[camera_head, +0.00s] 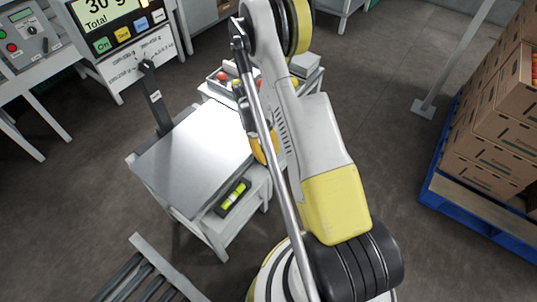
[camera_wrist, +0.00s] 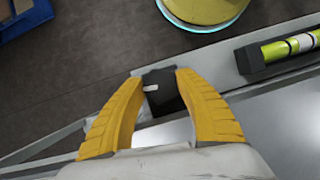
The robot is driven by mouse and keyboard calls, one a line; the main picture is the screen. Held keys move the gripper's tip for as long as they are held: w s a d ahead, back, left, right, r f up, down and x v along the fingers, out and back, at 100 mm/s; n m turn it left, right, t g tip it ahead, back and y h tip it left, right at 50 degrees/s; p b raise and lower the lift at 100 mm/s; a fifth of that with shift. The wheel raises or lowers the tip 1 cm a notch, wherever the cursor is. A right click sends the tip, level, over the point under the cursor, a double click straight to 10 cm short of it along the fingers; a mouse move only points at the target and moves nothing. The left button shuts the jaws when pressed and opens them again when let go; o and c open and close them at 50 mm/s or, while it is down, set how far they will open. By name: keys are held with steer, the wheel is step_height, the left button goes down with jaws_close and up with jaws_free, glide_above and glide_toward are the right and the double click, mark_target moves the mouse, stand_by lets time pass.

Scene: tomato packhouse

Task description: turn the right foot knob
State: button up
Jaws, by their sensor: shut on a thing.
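In the wrist view my gripper (camera_wrist: 160,95) has its two yellow fingers on either side of a black knob (camera_wrist: 162,93) with a white mark, at the edge of the scale stand. The fingers are shut on this knob near their tips. In the head view my gripper (camera_head: 262,148) is at the right side of the scale's metal plate (camera_head: 197,150), mostly behind my own arm, and the knob is hidden there. I take this to be the right foot knob from its place at the right side.
A spirit level with a yellow-green vial (camera_head: 233,197) lies at the front of the stand; it also shows in the wrist view (camera_wrist: 285,50). A dark post (camera_head: 155,100) rises behind the plate. Cartons (camera_head: 490,140) stand on a blue pallet (camera_head: 470,218) at right. Roller bars (camera_head: 135,275) lie front left.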

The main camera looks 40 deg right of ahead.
steer(key=o, duration=1.2)
steer(key=v, duration=1.2)
steer(key=shift+w, duration=0.1)
